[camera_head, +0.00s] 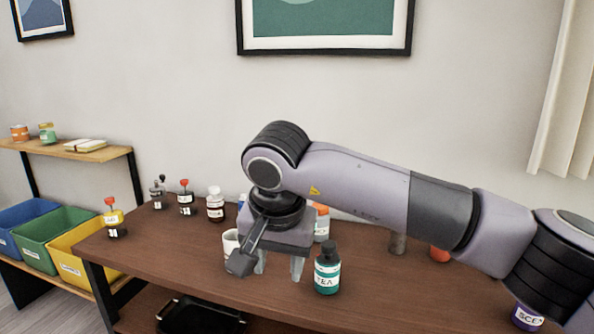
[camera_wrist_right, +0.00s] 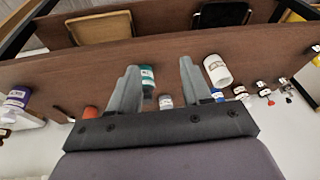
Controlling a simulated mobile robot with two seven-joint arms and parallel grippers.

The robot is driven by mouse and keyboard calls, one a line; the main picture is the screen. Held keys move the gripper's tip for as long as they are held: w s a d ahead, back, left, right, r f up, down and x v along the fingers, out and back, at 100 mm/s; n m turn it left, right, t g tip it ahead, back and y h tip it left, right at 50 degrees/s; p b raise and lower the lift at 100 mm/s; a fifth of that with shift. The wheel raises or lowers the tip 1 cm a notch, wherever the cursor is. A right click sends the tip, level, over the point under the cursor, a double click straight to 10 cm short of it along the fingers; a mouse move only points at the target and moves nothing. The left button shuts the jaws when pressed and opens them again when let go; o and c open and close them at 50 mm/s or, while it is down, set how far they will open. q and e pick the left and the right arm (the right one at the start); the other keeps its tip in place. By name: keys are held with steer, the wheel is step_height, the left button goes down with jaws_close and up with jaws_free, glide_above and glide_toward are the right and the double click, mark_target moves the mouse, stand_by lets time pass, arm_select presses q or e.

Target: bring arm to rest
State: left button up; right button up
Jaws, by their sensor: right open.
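My right arm reaches in from the right in the head view, above the wooden table (camera_head: 180,262). Its right gripper (camera_head: 279,268) points down near the table's front middle, with its fingers apart and nothing between them that I can make out. In the right wrist view the two fingers (camera_wrist_right: 158,85) also stand apart. A teal bottle labelled TEA (camera_head: 327,270) stands just right of the fingers; it also shows in the wrist view (camera_wrist_right: 147,76). My left gripper is not in view.
Several small bottles, one of them white-capped (camera_head: 215,205), stand at the table's back left. A purple-labelled jar (camera_head: 527,317) is at the right, below my arm. A black tray (camera_head: 200,316) lies on the lower shelf. Coloured bins, one yellow (camera_head: 85,250), are at the left.

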steer(key=s+a+f+m+g+y, duration=0.2)
steer(key=s+a+m+g+y, duration=0.15)
steer(key=s+a+y, duration=0.3)
steer(key=s+a+f+m+g+y, duration=0.3)
steer(key=s+a+g+y, duration=0.2)
steer(key=s, duration=0.2)
steer(key=w+d+r+m+t+y, duration=0.1)
steer(key=w+d+m+t+y, duration=0.45)
steer(key=m, duration=0.75)
steer(key=w+d+r+m+t+y, duration=0.15)
steer(key=m+t+y, duration=0.5)
steer(key=m, duration=0.65)
steer(key=w+d+f+m+t+h, duration=0.2)
steer(key=d+f+m+t+h, duration=1)
steer(key=m, duration=0.8)
steer(key=s+d+f+m+g+h, duration=0.25)
steer(key=d+f+m+h, duration=0.2)
steer(key=f, duration=0.25)
steer(key=s+d+f+m+g+h, duration=0.2)
steer(key=s+d+f+m+h, duration=0.1)
steer(key=d+f+m, duration=0.25)
steer(key=s+d+f+m+g+h, duration=0.2)
steer(key=s+d+f+m+g, duration=0.25)
steer(key=s+f, duration=0.45)
steer(key=r+p, duration=0.2)
steer(key=p, duration=0.1)
steer(key=s+d+r+p, duration=0.1)
steer(key=r+p, duration=0.1)
steer(key=shift+s, duration=0.1)
